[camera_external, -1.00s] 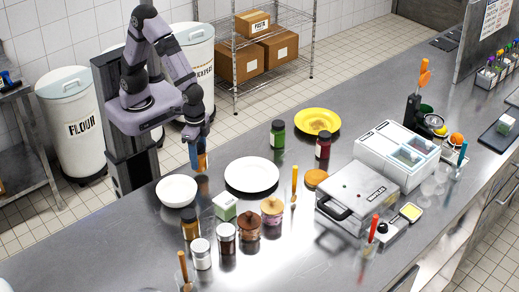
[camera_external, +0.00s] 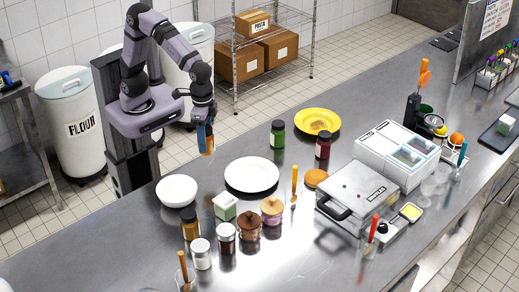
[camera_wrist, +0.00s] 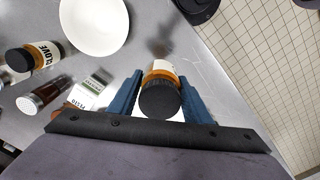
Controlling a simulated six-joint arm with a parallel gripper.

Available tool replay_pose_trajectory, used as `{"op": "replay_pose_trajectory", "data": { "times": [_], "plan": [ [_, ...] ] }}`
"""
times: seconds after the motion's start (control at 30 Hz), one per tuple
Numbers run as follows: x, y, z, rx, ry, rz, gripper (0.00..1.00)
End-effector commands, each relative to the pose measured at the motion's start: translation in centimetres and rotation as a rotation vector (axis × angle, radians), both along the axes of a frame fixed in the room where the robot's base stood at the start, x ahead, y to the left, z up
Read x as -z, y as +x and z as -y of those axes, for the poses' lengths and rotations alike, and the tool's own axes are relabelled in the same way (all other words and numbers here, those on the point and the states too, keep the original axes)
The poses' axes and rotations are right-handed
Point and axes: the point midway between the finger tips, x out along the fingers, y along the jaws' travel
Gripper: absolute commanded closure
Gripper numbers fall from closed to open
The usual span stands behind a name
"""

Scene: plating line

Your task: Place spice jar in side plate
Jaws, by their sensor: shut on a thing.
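My gripper (camera_external: 204,134) is shut on a spice jar (camera_external: 210,147) and holds it above the back edge of the counter. In the wrist view the jar, with a dark round lid (camera_wrist: 160,99), an orange body and a pale label, sits between the blue fingers of my gripper (camera_wrist: 160,80). A white plate (camera_external: 252,176) lies empty on the counter, in front and to the right of my gripper. A yellow plate (camera_external: 303,122) with a brownish item on it lies farther right. Which plate is the side plate is not marked.
A white bowl (camera_external: 177,190) stands left of the white plate. Several jars, a green-and-white box (camera_external: 225,207) and an orange-handled tool (camera_external: 294,184) stand in front. A green jar (camera_external: 277,134) and a red jar (camera_external: 323,144) stand between the plates. A grill press (camera_external: 357,194) is right.

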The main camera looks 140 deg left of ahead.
Motion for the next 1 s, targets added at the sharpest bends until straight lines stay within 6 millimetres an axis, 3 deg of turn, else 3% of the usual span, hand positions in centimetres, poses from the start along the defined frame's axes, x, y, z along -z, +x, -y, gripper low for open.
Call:
{"op": "replay_pose_trajectory", "data": {
  "times": [0.3, 0.5, 0.7, 1.0],
  "plan": [
    [-0.5, 6.6, -5.0, -0.375, 0.000, 0.001, 0.84],
    [-0.4, 9.5, -8.0, -0.584, 0.000, 0.001, 0.84],
    [-0.2, 10.9, -9.8, -0.709, 0.000, 0.000, 0.84],
    [0.1, 11.3, -10.3, -0.748, 0.000, -0.001, 0.84]
  ]
}}
